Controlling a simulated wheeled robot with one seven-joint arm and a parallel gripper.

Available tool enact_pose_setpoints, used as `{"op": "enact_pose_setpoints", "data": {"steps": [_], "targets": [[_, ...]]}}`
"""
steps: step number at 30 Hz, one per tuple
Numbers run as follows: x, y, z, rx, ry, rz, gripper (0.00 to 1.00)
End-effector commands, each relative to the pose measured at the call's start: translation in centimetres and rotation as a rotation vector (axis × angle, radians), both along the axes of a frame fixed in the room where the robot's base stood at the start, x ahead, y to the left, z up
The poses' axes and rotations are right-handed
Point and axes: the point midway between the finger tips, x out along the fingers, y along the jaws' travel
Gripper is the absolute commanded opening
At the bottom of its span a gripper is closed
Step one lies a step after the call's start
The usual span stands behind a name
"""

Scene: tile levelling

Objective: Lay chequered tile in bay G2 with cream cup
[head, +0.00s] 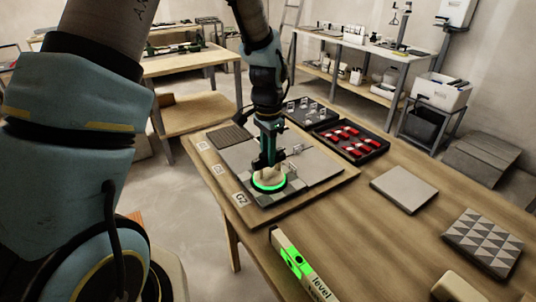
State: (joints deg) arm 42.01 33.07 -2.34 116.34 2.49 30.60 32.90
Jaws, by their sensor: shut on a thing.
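My gripper (268,160) points down and is shut on the cream cup (267,177), which has a glowing green ring around its base. The cup stands on a grey chequered tile (294,184), partly hidden by the cup and ring. This tile is at the near corner of the board (284,214), beside the label G2 (241,198). It appears to lie in that bay, but I cannot tell whether it sits fully flat or level with its neighbours.
A level (301,265) with green lights lies in front. A plain grey tile (404,189) and a triangle-patterned tile (483,241) lie to the right. Behind the board are a tray of red pieces (369,153) and a dark tray of clips (329,119). Wood between the loose tiles is clear.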

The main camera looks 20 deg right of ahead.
Motion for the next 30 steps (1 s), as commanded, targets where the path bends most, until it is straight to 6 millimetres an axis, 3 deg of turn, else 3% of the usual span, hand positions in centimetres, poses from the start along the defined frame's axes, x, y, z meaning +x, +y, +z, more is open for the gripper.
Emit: {"op": "enact_pose_setpoints", "data": {"steps": [21, 22, 30], "targets": [[0.04, -0.04, -0.5, -0.001, -0.001, 0.0, 0.0], [0.04, -0.04, -0.5, -0.001, -0.001, 0.0, 0.28], [0.01, -0.02, -0.55, 0.0, 0.0, 0.0, 0.59]]}}
